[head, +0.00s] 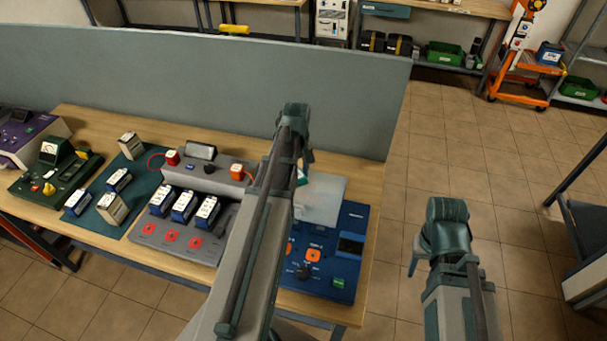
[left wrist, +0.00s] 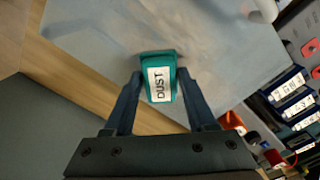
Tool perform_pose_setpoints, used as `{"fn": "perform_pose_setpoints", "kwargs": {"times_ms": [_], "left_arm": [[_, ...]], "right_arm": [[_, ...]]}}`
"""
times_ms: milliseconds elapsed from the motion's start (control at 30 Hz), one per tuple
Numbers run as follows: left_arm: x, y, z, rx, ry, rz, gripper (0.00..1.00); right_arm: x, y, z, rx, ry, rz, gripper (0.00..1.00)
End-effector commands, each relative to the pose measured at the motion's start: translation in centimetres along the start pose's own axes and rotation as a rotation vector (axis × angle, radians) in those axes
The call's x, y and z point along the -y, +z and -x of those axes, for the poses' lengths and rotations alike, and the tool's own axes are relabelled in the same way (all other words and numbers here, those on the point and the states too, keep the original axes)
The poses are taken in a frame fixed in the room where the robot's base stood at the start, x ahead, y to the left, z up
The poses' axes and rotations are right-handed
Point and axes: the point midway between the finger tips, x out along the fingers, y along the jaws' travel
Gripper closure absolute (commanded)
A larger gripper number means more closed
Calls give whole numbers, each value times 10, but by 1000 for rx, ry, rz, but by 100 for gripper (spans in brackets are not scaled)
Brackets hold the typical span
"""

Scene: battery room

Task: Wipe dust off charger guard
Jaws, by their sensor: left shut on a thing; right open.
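The charger guard (head: 327,200) is a pale grey plate over the blue charger (head: 345,265) at the bench's right end. In the left wrist view the guard (left wrist: 95,25) fills the upper part, with a faint brownish dusty smear (left wrist: 195,40) on it. My left gripper (left wrist: 160,75) is shut on a teal block labelled DUST (left wrist: 160,93), which is over the guard. I cannot tell whether the block touches it. In the head view my left arm hides part of the guard and most of this gripper. My right gripper (head: 416,258) is open and empty, right of the bench.
A grey charging base with blue batteries (head: 183,206) stands left of the guard. A teal mat (head: 145,170) holds more batteries, beside a green instrument (head: 55,172). A grey partition (head: 200,85) rises behind the bench (head: 375,190). The floor to the right is mostly clear.

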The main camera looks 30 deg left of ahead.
Motion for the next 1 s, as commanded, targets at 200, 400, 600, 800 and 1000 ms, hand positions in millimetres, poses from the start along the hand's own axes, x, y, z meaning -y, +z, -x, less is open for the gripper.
{"fn": "perform_pose_setpoints", "kwargs": {"times_ms": [200,400,600,800,1000], "left_arm": [[9,-10,1,0,1,0,88],[10,-11,1,1,1,0,88],[19,-20,-1,1,1,1,88],[31,-31,-2,0,0,1,88],[34,-34,-2,-1,-1,0,88]], "right_arm": [[0,0,1,0,0,0,50],[0,0,1,0,0,0,50],[0,0,-1,0,0,0,50],[0,0,-2,0,0,0,50],[0,0,-2,0,0,0,50]]}}
